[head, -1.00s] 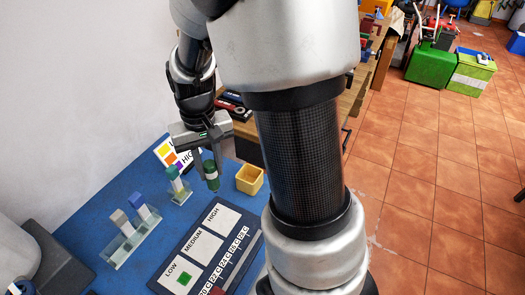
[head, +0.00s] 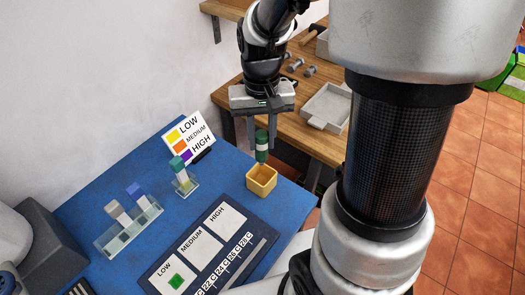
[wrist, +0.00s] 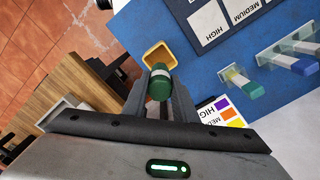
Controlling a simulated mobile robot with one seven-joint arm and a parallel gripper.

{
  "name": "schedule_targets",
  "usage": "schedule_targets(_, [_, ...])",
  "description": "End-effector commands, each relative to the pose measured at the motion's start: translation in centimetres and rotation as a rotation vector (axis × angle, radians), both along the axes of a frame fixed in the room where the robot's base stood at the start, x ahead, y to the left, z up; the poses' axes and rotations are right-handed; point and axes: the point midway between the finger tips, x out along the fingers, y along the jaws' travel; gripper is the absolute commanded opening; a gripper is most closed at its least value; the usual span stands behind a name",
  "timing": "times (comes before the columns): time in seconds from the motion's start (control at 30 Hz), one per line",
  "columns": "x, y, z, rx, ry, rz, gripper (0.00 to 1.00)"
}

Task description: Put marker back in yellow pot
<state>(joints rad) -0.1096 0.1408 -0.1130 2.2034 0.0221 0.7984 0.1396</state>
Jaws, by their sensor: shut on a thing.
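My gripper (head: 262,148) is shut on a green marker (head: 262,153) with a pale band, held upright. The marker also shows between the fingers in the wrist view (wrist: 159,88). The small yellow pot (head: 262,182) stands on the blue table top, close to its right edge. In the head view the marker's lower end is just above the pot's back rim. In the wrist view the pot's open mouth (wrist: 159,47) shows just beyond the marker, which covers part of its rim. I cannot tell whether the marker's end is inside the mouth.
A holder with a green-topped block (head: 184,181) and a longer clear rack (head: 118,240) stand left of the pot. A LOW/MEDIUM/HIGH card (head: 187,138) stands behind. A dark board (head: 209,250) lies in front. A wooden bench (head: 310,135) with a grey tray (head: 326,107) is behind right.

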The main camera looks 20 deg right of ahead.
Motion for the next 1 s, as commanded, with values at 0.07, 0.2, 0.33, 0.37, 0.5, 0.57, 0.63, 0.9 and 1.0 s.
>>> schedule_targets(0.07, [0.0, 0.0, 0.0, 0.000, 0.000, 0.000, 0.00])
schedule_targets(0.2, [0.0, 0.0, -0.7, -0.001, 0.002, 0.000, 0.00])
schedule_targets(0.33, [-0.1, 0.0, -3.0, -0.001, 0.006, 0.000, 0.00])
schedule_targets(0.37, [-0.1, 0.0, -3.5, 0.000, 0.005, 0.000, 0.00])
schedule_targets(0.5, [-0.1, 0.0, -5.0, 0.000, 0.003, 0.000, 0.00])
schedule_targets(0.57, [-0.1, 0.0, -5.5, 0.000, 0.002, 0.000, 0.00])
schedule_targets(0.63, [-0.1, 0.0, -6.6, 0.000, 0.005, 0.000, 0.00])
schedule_targets(0.9, [0.0, 0.0, -9.6, 0.000, 0.001, 0.000, 0.00])
schedule_targets(1.0, [0.0, 0.0, -9.6, 0.000, 0.000, 0.000, 0.00])
